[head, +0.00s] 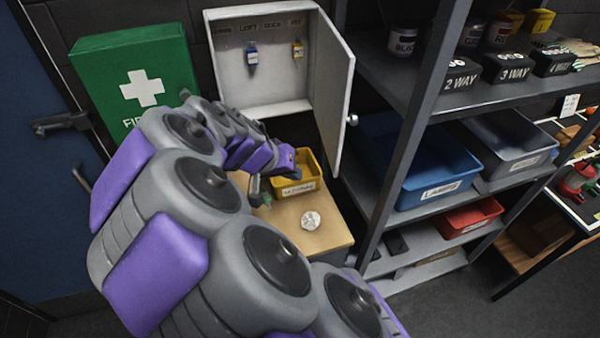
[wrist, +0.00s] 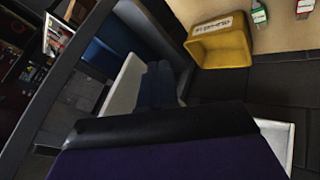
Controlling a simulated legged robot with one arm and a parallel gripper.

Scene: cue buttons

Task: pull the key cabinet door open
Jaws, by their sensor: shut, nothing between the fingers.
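The white key cabinet (head: 222,75) hangs on the wall in the head view. Its door (head: 330,85) stands open, swung out to the right, with a round knob (head: 352,120) near its lower free edge. My gripper (head: 275,172) is below the cabinet opening, left of the door, over the small table. It is shut and empty. In the wrist view my gripper (wrist: 165,125) fills the lower middle, with a pale panel edge (wrist: 278,140) behind it. Contact with the door cannot be told.
A wooden table (head: 325,238) below holds a yellow bin (head: 308,180) and a round white disc (head: 311,220). A grey shelf rack (head: 405,150) with bins stands close to the door's right. A green first-aid box (head: 110,65) hangs left.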

